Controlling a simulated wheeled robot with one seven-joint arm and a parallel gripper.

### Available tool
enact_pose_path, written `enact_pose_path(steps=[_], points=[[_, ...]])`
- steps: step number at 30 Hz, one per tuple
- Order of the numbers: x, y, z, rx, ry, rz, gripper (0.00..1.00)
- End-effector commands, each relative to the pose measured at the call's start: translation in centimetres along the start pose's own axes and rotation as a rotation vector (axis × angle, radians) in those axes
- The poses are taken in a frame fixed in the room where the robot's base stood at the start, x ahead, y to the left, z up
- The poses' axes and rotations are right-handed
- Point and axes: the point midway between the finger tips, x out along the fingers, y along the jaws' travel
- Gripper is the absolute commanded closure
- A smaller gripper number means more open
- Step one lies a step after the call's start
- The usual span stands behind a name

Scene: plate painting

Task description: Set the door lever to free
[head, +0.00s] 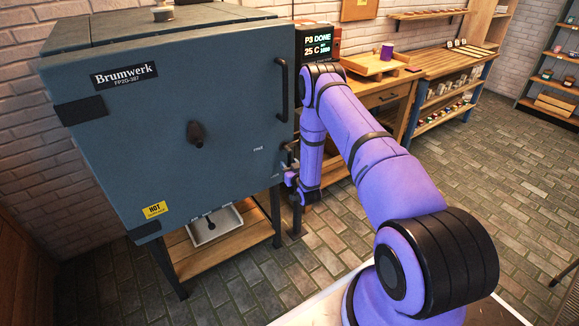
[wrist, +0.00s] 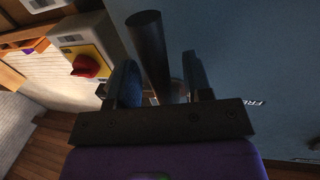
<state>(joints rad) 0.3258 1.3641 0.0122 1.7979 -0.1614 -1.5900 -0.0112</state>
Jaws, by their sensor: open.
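The door lever (wrist: 150,45) is a dark round bar in the wrist view. It reaches in between the two fingers of my gripper (wrist: 162,78), which stand apart on either side of it. I cannot tell whether either finger touches it. A partly cut-off label beginning "FR" (wrist: 256,102) is on the blue-grey door to the right of the fingers. In the head view my gripper (head: 291,179) is at the lower right edge of the closed kiln door (head: 140,140). The lever is mostly hidden there, and a small pale label (head: 258,149) shows left of it.
A red knob on a yellow plate (wrist: 85,66) is close to the left finger in the wrist view. A vertical door handle (head: 283,90) is above my gripper. The display (head: 318,43) reads "P3 DONE" and 25 C. A wooden workbench (head: 440,62) stands beyond; the brick floor at right is clear.

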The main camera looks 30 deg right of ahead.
Motion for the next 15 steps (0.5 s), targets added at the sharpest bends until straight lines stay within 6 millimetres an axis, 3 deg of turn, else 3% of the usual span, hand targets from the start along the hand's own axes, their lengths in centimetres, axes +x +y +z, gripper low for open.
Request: enact_pose_path(steps=[8, 14, 15], points=[[0.11, -0.02, 0.01, 0.000, 0.000, 0.000, 0.54], [0.10, -0.02, 0.01, 0.000, 0.000, 0.000, 1.00], [0.09, -0.02, 0.01, 0.000, 0.000, 0.000, 1.00]])
